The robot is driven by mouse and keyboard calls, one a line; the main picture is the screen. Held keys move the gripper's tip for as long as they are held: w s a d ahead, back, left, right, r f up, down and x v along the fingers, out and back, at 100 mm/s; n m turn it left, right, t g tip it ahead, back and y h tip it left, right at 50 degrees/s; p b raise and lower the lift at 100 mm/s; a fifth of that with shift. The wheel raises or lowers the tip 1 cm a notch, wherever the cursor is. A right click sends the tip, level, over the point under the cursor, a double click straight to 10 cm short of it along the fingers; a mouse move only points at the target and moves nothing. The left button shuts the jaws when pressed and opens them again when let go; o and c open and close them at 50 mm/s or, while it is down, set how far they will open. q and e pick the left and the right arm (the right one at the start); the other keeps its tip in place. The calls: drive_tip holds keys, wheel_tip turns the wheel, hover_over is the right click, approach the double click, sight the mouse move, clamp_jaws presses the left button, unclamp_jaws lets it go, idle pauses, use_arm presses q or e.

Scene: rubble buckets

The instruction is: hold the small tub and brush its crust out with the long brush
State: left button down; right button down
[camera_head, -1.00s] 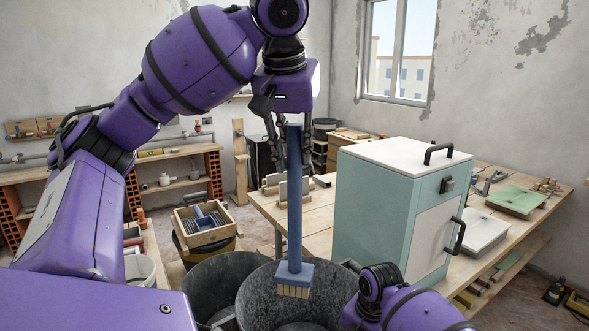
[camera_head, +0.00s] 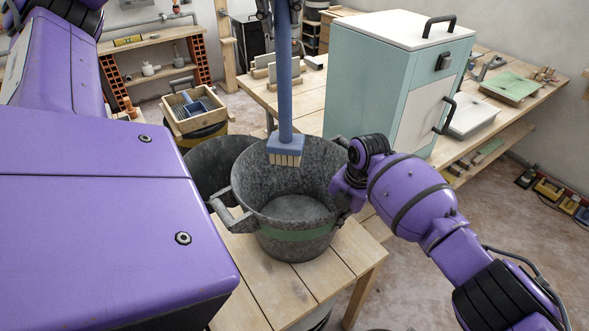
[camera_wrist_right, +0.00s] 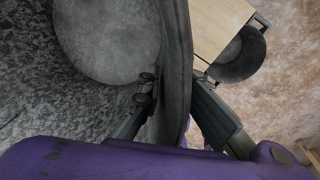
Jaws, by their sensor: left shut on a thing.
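The small tub (camera_head: 290,243), dark grey with a green band and side handles, stands upright on a wooden bench. Its inner wall is mottled grey; the wrist view shows the inside (camera_wrist_right: 105,40) close up. The long brush (camera_head: 285,90) has a blue handle and head with pale bristles. It hangs upright, bristles down, over the tub's far inner side; I cannot tell if they touch. My left gripper (camera_head: 272,8), cut off at the top edge, is shut on the handle. My right gripper (camera_wrist_right: 174,84) is at the tub's right rim, its fingers closed on both sides of the wall.
Another dark tub (camera_head: 205,165) stands just behind left. A wooden tray (camera_head: 195,123) rests on a bucket further back. A teal cabinet (camera_head: 375,85) stands on the workbench at the back right. A dark bucket (camera_wrist_right: 240,58) shows below in the wrist view.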

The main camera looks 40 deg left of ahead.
drive_tip(key=c, duration=1.9)
unclamp_jaws()
drive_tip(key=shift+o, duration=0.2)
wheel_tip(320, 180, up, 12)
drive_tip(key=d, duration=0.2)
